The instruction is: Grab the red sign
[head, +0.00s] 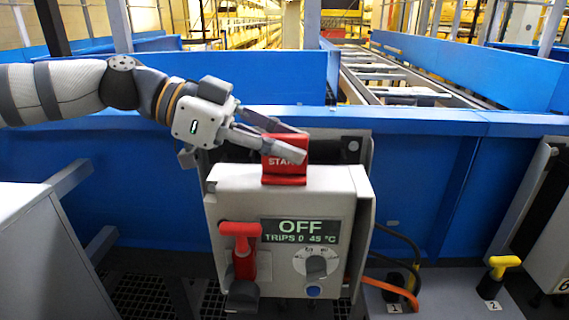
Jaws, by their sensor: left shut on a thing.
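The red sign (284,163) stands upright on top of the grey control box (338,182); white lettering on it is partly covered and looks like "START". My left gripper (287,142) comes in from the left and is shut on the sign, with a finger across its front and another behind its top edge. The sign's base is at the box's top; I cannot tell whether it touches. My right gripper is not in view.
The box has a display (303,231) reading "OFF", a red lever (241,250), a knob (316,266) and a blue button (313,291). A yellow handle (496,275) stands at the right. The blue conveyor wall (430,180) runs behind; cables hang right of the box.

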